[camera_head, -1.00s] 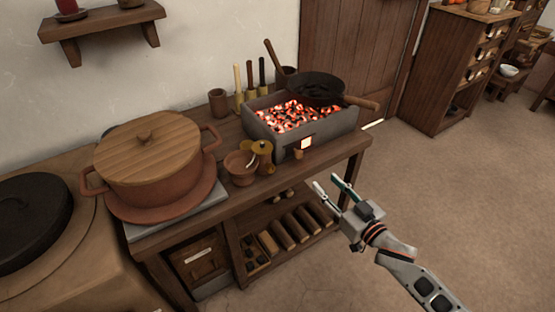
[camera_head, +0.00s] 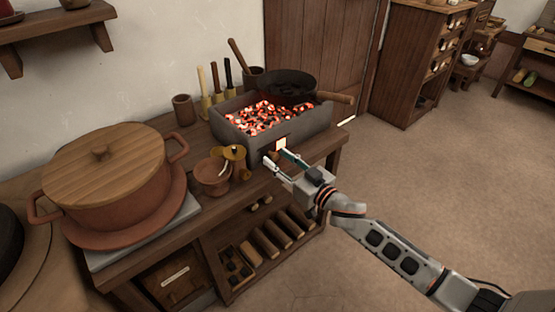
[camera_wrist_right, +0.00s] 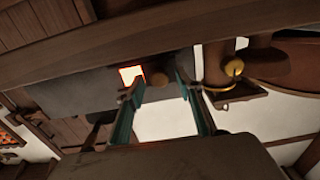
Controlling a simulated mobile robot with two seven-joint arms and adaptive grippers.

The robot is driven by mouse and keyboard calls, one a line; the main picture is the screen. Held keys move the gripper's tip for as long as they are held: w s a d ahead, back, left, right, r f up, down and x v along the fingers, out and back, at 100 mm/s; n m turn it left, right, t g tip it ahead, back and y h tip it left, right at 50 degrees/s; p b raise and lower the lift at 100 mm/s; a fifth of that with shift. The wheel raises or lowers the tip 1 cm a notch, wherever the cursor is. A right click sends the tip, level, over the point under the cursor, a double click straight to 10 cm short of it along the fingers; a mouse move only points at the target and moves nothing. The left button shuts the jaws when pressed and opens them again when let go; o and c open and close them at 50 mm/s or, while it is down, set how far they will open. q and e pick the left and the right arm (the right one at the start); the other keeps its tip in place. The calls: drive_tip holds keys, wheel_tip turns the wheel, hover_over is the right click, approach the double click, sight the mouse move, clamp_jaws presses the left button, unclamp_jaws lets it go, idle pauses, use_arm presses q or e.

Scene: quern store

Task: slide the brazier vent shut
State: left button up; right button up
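The grey brazier (camera_head: 304,128) holds glowing coals and stands at the right end of the wooden bench. Its vent (camera_head: 281,144) shows as a bright opening low in the front wall, so it is at least partly open. In the right wrist view the bright vent opening (camera_wrist_right: 131,74) is beside a small brown knob (camera_wrist_right: 159,79). My right gripper (camera_head: 277,158) is at the brazier front, its fingers spread. In the wrist view its teal fingertips (camera_wrist_right: 160,86) are either side of the knob; I cannot tell whether they touch it. My left gripper is out of view.
A black pan (camera_head: 292,84) rests on the brazier, its handle sticking out right. A clay bowl (camera_head: 212,176) and a yellow-topped vessel (camera_head: 236,153) stand close left of my gripper. A large lidded pot (camera_head: 110,182) is further left. The floor at right is clear.

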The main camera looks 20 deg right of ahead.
sight(275, 144)
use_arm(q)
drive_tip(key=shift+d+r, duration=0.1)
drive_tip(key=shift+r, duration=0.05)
use_arm(e)
drive_tip(key=shift+w, duration=0.2)
clamp_jaws()
drive_tip(key=shift+w+d+r+p, duration=0.2)
drive_tip(key=shift+w+d+p, duration=0.1)
drive_tip(key=shift+d, duration=0.4)
drive_tip(key=shift+w+d+r+p, duration=0.2)
drive_tip(key=shift+w+d+p, duration=0.05)
drive_tip(key=shift+d, duration=0.4)
drive_tip(key=shift+w+d+f, duration=0.15)
drive_tip(key=shift+w+d, duration=0.05)
drive_tip(key=shift+d, duration=0.3)
drive_tip(key=shift+w+d+f, duration=0.1)
drive_tip(key=shift+w+d, duration=0.05)
drive_tip(key=shift+d, duration=0.55)
drive_tip(key=shift+w+f, duration=0.1)
unclamp_jaws()
drive_tip(key=shift+d, duration=0.1)
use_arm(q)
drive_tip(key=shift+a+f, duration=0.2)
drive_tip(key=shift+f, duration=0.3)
use_arm(e)
drive_tip(key=v, duration=1.2)
